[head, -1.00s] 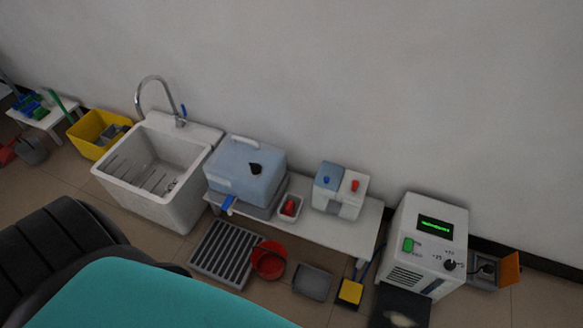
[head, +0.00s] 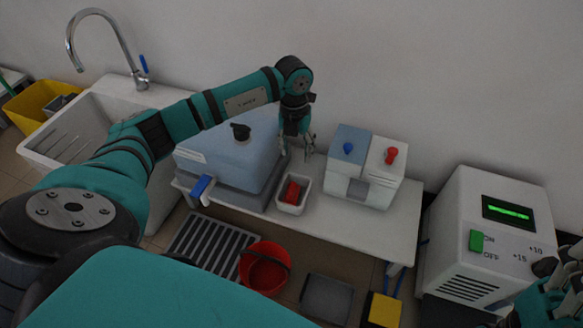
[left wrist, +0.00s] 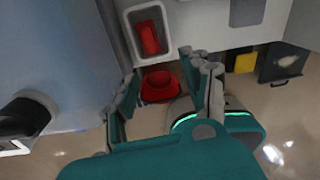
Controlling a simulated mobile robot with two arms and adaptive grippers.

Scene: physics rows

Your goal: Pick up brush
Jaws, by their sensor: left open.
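A small red block-like thing (head: 292,192), which looks to be the brush, lies in a small white tray (head: 306,204) on the low white bench. The left wrist view also shows the red thing (left wrist: 148,37) in its tray (left wrist: 131,24). My left gripper (head: 297,148) hangs above and behind the tray, fingers pointing down, open and empty. In the left wrist view its two fingers (left wrist: 162,72) are spread apart, with the tray beyond their tips. Part of my right gripper (head: 556,298) shows at the lower right edge; its fingers are not clear.
A blue-grey tank (head: 228,160) with a black cap and blue tap stands left of the tray. A blue and white dispenser (head: 365,185) stands right of it. A red bucket (head: 264,270) and a grate (head: 202,243) are on the floor. The bench's right end (head: 398,225) is clear.

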